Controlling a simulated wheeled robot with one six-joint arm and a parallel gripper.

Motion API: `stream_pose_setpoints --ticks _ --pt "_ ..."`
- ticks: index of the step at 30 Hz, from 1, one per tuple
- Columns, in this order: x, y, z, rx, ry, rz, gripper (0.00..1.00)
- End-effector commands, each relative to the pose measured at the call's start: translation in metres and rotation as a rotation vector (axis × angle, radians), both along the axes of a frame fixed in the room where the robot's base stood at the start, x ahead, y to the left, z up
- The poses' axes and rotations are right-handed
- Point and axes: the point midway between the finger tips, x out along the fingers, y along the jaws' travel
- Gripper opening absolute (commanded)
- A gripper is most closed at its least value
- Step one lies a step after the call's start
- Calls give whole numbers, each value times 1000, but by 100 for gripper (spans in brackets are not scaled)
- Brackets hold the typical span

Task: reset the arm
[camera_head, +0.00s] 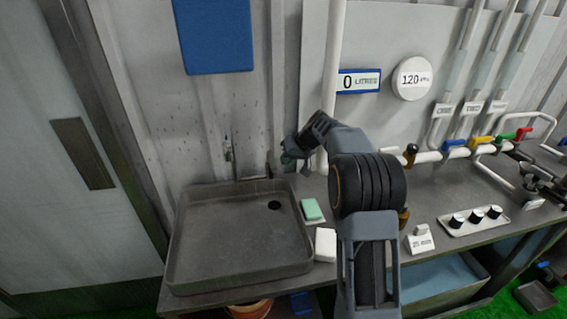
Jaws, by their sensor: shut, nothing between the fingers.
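My arm rises from the bottom of the head view and bends left over the back of the bench. My gripper (291,155) is at the end of the arm, near the wall behind the sink's back right corner. Its fingertips are small and partly hidden in this view, but the fingers look closed with nothing held. The gripper is above the bench and looks apart from the sink (190,262).
A green sponge (312,210) and a white block (325,245) lie right of the sink. Pipes with blue, yellow, green and red valve handles (480,142) run along the right wall. A tray (470,222) holds black-topped pieces. The sink is empty.

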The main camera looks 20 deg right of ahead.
Motion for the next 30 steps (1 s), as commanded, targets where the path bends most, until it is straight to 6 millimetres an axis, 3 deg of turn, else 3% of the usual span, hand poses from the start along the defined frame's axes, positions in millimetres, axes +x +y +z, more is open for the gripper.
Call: stream_pose_setpoints --ticks 3,12,17,20,24,30 --pt "-6 -12 20 -2 -2 -6 0" --pt "-14 -25 43 -3 -3 -4 0" --pt "-14 -27 45 8 11 -35 0" --pt "-22 -33 24 -2 85 -106 0" --pt "-65 -33 -5 -60 227 -203 0" --pt "-159 -9 -3 -213 312 -272 0"
